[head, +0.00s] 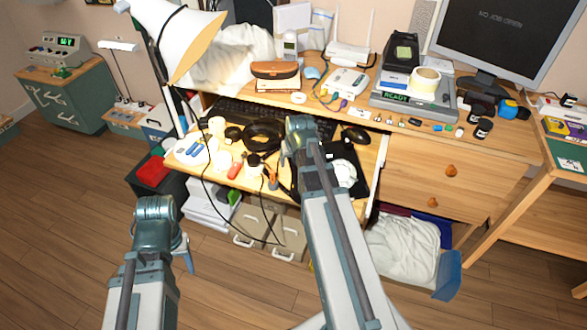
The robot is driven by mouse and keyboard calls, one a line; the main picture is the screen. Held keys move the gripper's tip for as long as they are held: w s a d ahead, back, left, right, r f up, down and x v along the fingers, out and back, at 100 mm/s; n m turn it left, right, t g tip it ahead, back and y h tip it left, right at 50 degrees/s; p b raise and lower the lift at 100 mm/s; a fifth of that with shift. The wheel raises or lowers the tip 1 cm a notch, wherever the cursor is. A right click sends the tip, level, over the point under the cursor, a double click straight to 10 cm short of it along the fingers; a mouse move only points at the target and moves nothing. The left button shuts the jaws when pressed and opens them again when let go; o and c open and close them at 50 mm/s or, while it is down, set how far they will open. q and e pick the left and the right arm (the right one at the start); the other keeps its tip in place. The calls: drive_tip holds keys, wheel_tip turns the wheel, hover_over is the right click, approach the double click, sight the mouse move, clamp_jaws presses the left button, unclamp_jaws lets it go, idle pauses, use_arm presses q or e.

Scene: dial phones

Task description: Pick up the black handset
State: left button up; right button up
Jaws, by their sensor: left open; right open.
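I cannot pick out a black handset for certain. A black device (402,52) with a pale greenish face stands on the grey machine at the back right of the desk, and I cannot tell whether it is a handset. My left arm (142,275) rises at the lower left, in front of the floor, well away from the desk items. My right arm (335,235) reaches up over the pull-out shelf, its top joint in front of the keyboard's right part. I see no fingers on either arm, and neither arm shows anything held.
The desk's pull-out shelf (222,172) is crowded with a black keyboard (232,112), a black coil (262,136), tools and a black mouse (355,135). A white lamp (178,35) overhangs its left.

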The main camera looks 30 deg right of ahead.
clamp_jaws()
drive_tip(key=shift+r, duration=0.15)
idle(0.5)
